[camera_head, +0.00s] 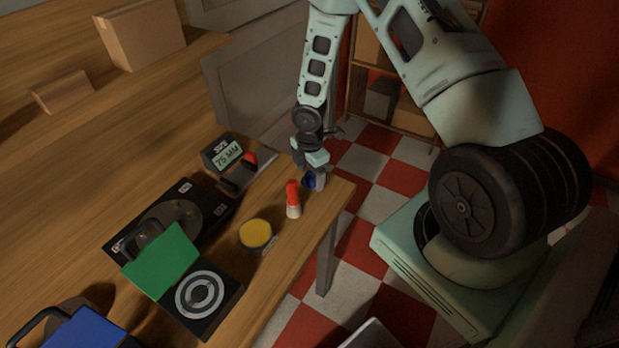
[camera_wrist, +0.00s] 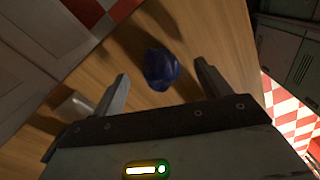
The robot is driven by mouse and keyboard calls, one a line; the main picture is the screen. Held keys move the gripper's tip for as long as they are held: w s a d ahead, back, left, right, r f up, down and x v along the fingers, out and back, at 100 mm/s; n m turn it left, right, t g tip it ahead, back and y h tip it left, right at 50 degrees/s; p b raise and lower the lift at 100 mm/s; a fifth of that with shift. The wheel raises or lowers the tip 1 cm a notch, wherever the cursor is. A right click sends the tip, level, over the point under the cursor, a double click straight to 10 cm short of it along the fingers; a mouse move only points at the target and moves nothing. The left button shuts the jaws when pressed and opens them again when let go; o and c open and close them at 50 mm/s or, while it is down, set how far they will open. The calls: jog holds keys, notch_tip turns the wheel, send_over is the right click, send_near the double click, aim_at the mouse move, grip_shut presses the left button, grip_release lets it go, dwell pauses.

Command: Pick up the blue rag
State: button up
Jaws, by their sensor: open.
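The blue rag (camera_wrist: 160,69) is a small crumpled dark blue bundle on the wooden table in the wrist view. In the head view the rag (camera_head: 309,180) shows near the table's far right corner, partly hidden by my gripper. My gripper (camera_wrist: 162,82) is open, with one finger to the left of the rag and one to the right. The rag lies between and slightly beyond the fingertips, and no contact is visible. In the head view my gripper (camera_head: 315,178) is low over the table corner.
A red-capped bottle (camera_head: 293,200) stands close to my gripper. A yellow-topped round tin (camera_head: 256,235), a gauge reading 75 MM (camera_head: 223,154), a black device (camera_head: 172,222) and a green-lidded case (camera_head: 163,262) are further left. The table's edge is close on the right.

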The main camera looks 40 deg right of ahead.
aim_at(309, 172)
jog(key=c, duration=1)
jog(key=shift+c, duration=0.2)
notch_tip(309, 172, up, 10)
jog(key=shift+r+b, duration=0.1)
jog(key=shift+b, duration=0.2)
jog(key=shift+o, duration=0.4)
